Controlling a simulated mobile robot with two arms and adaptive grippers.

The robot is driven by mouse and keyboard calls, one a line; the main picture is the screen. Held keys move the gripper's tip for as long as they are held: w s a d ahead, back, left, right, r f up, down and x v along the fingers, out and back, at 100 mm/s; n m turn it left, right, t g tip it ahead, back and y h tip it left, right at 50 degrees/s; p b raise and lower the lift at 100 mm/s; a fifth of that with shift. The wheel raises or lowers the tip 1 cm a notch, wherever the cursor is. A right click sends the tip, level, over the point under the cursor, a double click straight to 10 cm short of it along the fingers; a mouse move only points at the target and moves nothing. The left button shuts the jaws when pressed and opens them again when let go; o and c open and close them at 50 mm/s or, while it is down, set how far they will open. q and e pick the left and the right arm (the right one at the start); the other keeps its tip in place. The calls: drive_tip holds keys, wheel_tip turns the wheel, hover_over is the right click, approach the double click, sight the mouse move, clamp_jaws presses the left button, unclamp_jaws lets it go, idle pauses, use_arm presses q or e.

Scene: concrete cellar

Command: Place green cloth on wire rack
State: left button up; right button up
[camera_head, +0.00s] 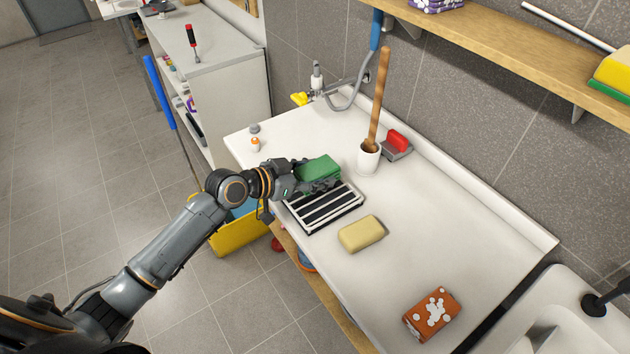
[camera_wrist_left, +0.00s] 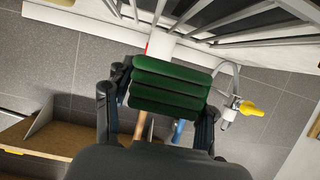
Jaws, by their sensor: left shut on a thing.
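A folded green cloth (camera_head: 318,168) is held in my left gripper (camera_head: 311,183) above the back part of the wire rack. The cloth also shows between the fingers in the left wrist view (camera_wrist_left: 170,86). The wire rack (camera_head: 325,208), with light bars over a dark base, lies on the white counter. In the left wrist view, light bars (camera_wrist_left: 240,15) show along the top, close to the cloth. I cannot tell whether the cloth touches the rack. My right gripper is not in view.
A yellow sponge-like block (camera_head: 361,234) lies right of the rack, and an orange patterned box (camera_head: 431,313) nearer the front. A white cup (camera_head: 368,158) with a wooden handle and a red-topped brush (camera_head: 397,143) stand behind. The white counter (camera_head: 440,235) is clear at right.

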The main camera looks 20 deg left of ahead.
use_arm(q)
drive_tip(key=shift+w+a+f, duration=0.15)
drive_tip(key=shift+w+f, duration=0.1)
drive_tip(key=shift+f, duration=0.05)
wheel_tip(320, 180, down, 2)
drive_tip(key=shift+f+p, duration=0.1)
drive_tip(key=shift+p, duration=0.4)
drive_tip(key=shift+f, duration=0.5)
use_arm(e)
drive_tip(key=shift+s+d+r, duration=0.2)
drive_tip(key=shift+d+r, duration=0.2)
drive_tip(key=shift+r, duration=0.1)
use_arm(q)
drive_tip(key=shift+f, duration=0.1)
drive_tip(key=o, duration=1)
drive_tip(key=shift+o, duration=0.2)
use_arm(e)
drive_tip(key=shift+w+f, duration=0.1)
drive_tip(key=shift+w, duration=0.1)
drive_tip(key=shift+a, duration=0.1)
